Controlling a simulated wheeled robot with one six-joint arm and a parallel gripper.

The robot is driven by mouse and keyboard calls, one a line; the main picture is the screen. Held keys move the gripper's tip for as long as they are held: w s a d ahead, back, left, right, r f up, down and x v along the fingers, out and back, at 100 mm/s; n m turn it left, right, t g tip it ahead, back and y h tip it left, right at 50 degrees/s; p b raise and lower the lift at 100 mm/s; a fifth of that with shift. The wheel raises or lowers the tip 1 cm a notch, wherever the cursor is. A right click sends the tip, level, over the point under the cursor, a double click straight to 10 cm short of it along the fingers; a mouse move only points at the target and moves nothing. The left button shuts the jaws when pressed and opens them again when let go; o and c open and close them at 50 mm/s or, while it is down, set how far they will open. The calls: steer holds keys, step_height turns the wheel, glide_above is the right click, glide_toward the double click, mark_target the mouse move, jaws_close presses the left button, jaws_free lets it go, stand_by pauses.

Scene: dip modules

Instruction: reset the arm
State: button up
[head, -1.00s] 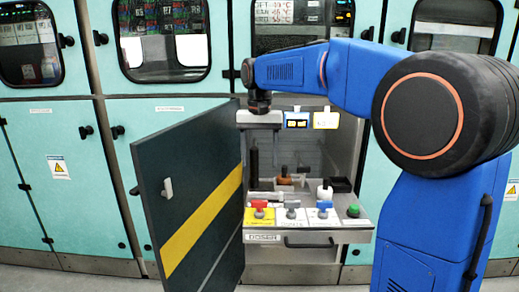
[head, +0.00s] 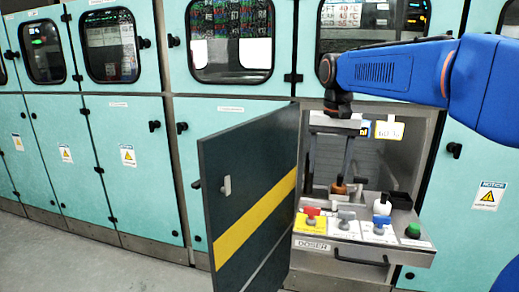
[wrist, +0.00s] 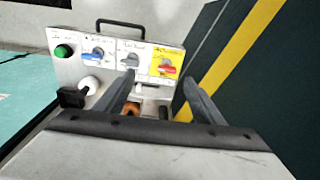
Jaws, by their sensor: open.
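My gripper (head: 329,176) hangs from the blue arm in front of the open cabinet bay, above the dosing panel (head: 312,246) marked DOSER. Its two dark fingers point down and stand apart, with nothing seen held between them. In the wrist view the fingers (wrist: 159,79) reach toward the panel, which carries a red knob on yellow, a grey knob, a blue knob and a green button (wrist: 63,52). The fingers partly hide the bay's inside.
A dark cabinet door (head: 222,150) with a yellow stripe stands open close left of my gripper. A handle (head: 360,259) sticks out in front. Teal cabinets line the wall; grey floor lies free at left.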

steer(key=s+d+f+n+t, duration=0.1)
steer(key=s+f, duration=0.5)
steer(key=s, duration=0.3)
steer(key=s+d+f+n+t, duration=0.1)
steer(key=s+d+f, duration=0.1)
steer(key=s+f, duration=0.4)
steer(key=s+d+f+n+t, duration=0.1)
steer(key=s+f, duration=0.5)
steer(key=s, duration=0.6)
steer(key=shift+s+d+f+t, duration=0.2)
steer(key=shift+s+d+t, duration=0.25)
steer(key=shift+d, duration=0.3)
steer(key=shift+w, duration=0.1)
